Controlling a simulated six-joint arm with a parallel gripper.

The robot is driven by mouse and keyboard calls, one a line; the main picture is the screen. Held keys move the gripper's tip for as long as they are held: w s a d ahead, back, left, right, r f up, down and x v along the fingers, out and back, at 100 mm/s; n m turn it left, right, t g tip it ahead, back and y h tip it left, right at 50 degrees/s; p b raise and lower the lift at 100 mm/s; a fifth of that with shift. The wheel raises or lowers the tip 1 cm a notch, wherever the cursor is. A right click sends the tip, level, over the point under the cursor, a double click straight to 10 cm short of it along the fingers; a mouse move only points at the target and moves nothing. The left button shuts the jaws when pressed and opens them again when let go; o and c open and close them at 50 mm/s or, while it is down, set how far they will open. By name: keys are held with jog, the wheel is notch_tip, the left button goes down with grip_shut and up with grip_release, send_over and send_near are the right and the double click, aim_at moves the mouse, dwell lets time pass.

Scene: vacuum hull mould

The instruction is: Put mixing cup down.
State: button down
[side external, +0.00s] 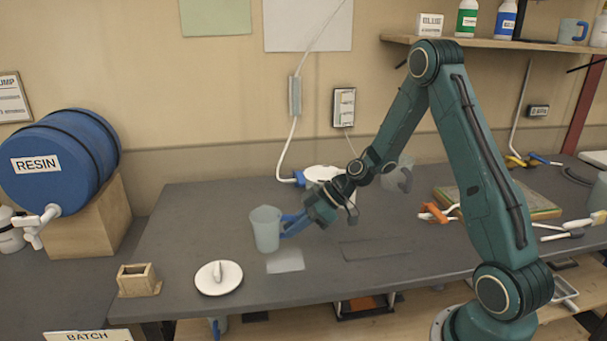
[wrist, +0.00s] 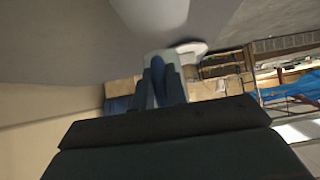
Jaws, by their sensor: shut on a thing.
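The mixing cup (side external: 265,231) is a pale translucent cup with a blue handle, upright in the side view. My gripper (side external: 297,222) reaches it from the right and is shut on the blue handle. The cup is over the grey bench (side external: 210,215), just behind and left of a pale square patch (side external: 285,260). I cannot tell whether its base touches the bench.
A white round lid with a knob (side external: 218,278) lies in front of the cup. A small wooden box (side external: 138,280) stands at the front left. A blue resin drum (side external: 60,160) with a tap is at the left.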

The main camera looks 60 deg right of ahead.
aim_at(296, 237)
jog(key=shift+f, duration=0.15)
jog(key=shift+f, duration=1.85)
jog(key=shift+f, duration=0.15)
jog(key=c, duration=1.4)
grip_release()
jog(key=shift+d+r, duration=0.1)
jog(key=shift+r, duration=0.15)
jog(key=v, duration=1.1)
jog(key=shift+s+d+r, duration=0.2)
jog(key=shift+s+d, duration=0.05)
jog(key=shift+s, duration=0.05)
